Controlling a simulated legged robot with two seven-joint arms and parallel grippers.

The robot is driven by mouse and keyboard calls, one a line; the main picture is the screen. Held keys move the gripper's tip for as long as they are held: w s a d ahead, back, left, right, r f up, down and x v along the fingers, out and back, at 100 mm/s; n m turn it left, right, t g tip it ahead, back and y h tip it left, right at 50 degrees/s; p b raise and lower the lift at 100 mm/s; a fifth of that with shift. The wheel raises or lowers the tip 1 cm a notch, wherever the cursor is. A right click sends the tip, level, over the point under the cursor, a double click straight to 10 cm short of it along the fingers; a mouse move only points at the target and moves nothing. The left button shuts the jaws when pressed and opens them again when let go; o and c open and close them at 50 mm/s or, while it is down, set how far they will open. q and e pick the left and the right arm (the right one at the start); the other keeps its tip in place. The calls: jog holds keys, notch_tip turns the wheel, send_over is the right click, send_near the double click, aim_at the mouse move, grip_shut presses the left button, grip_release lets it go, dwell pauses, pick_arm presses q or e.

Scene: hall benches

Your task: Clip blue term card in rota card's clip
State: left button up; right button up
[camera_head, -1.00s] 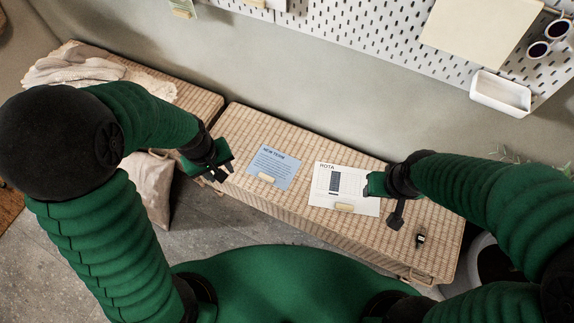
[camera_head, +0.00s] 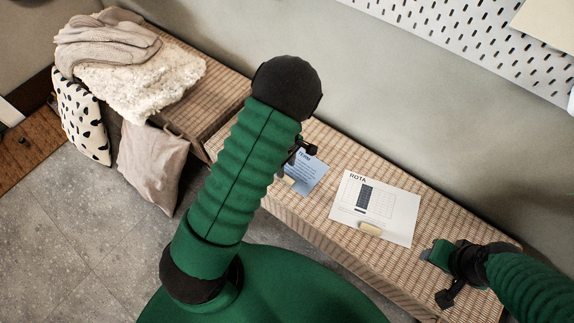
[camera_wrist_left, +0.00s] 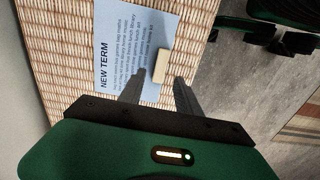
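The blue term card (camera_head: 312,178), headed NEW TERM, lies on the woven bench, partly hidden by my left arm in the head view. In the left wrist view the blue card (camera_wrist_left: 130,40) carries a pale clip (camera_wrist_left: 162,64) at its edge. My left gripper (camera_wrist_left: 160,77) is open and empty, its fingers pointing at the card on either side of the clip's line, apparently short of it. The white rota card (camera_head: 385,205) lies to the right, with its pale clip (camera_head: 370,228) on its lower edge.
The woven bench (camera_head: 330,232) runs along the wall under a pegboard (camera_head: 470,35). Another bench on the left holds a knitted throw (camera_head: 105,42) and a fleece (camera_head: 150,80). Cushions (camera_head: 152,160) stand on the grey floor before it.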

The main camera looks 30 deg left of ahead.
aim_at(286, 177)
pick_arm(q)
notch_tip(286, 177, down, 3)
jog(key=shift+r+b, duration=0.2)
jog(key=shift+b, duration=0.75)
jog(key=shift+f+b, duration=0.9)
jog(key=shift+f, duration=0.9)
grip_shut()
notch_tip(286, 177, up, 8)
jog(key=p, duration=0.8)
